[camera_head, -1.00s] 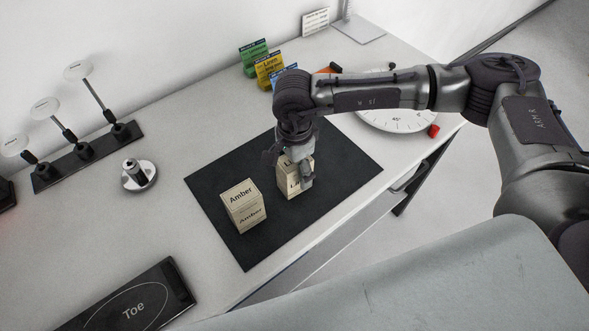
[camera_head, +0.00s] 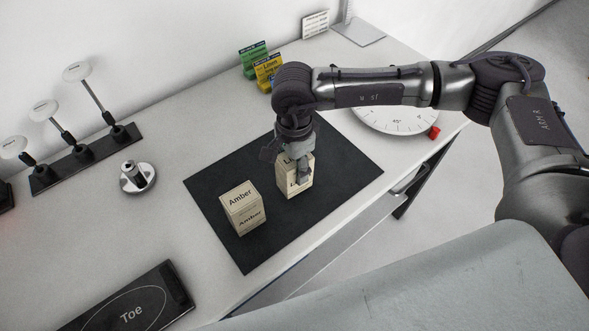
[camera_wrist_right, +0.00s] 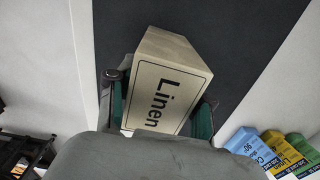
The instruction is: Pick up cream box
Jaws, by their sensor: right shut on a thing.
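Two cream boxes are on the black mat (camera_head: 330,163) on the white table. The box marked "Amber" (camera_head: 242,208) stands free at the left of the mat. The second box (camera_head: 288,184) is under my right gripper (camera_head: 302,172). In the right wrist view this box (camera_wrist_right: 170,85) reads "Linen" and sits between the two fingers of my right gripper (camera_wrist_right: 160,105). The gripper is shut on it from both sides. Whether the box touches the mat is hard to tell. My left gripper is not in view.
A round white dial (camera_head: 395,118) with a red block (camera_head: 434,132) stands behind my right arm. Green, yellow and blue cards (camera_head: 262,66) stand at the back.

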